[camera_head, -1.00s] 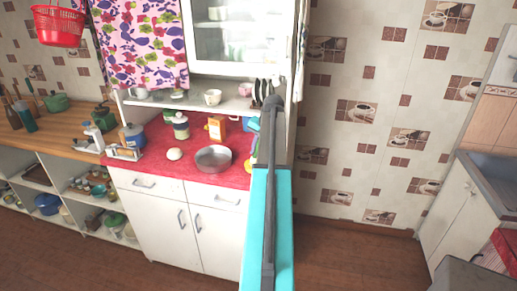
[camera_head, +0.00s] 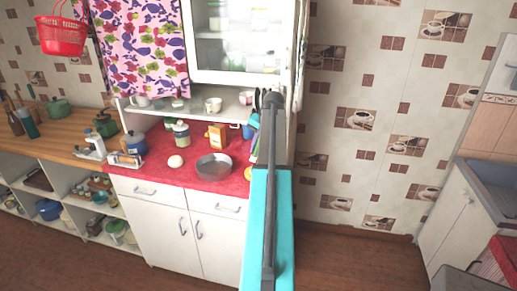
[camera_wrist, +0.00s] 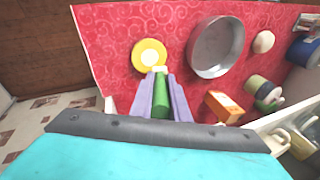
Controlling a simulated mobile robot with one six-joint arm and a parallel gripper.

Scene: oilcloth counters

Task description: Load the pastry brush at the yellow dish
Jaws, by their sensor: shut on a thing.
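In the wrist view the yellow dish (camera_wrist: 150,45), round with a pale centre, lies on the red counter near its edge. My gripper (camera_wrist: 161,80) has purple fingers shut on the pastry brush (camera_wrist: 160,103), which shows a green handle and a whitish tip. The tip points at the dish and overlaps its near rim in the picture; I cannot tell whether it touches.
A metal pan (camera_wrist: 217,46) sits right of the dish, with a white round thing (camera_wrist: 263,41) beyond. An orange box (camera_wrist: 225,107) and a jar (camera_head: 181,134) stand toward the shelf cabinet. The red counter (camera_head: 150,172) has bare room at its front left.

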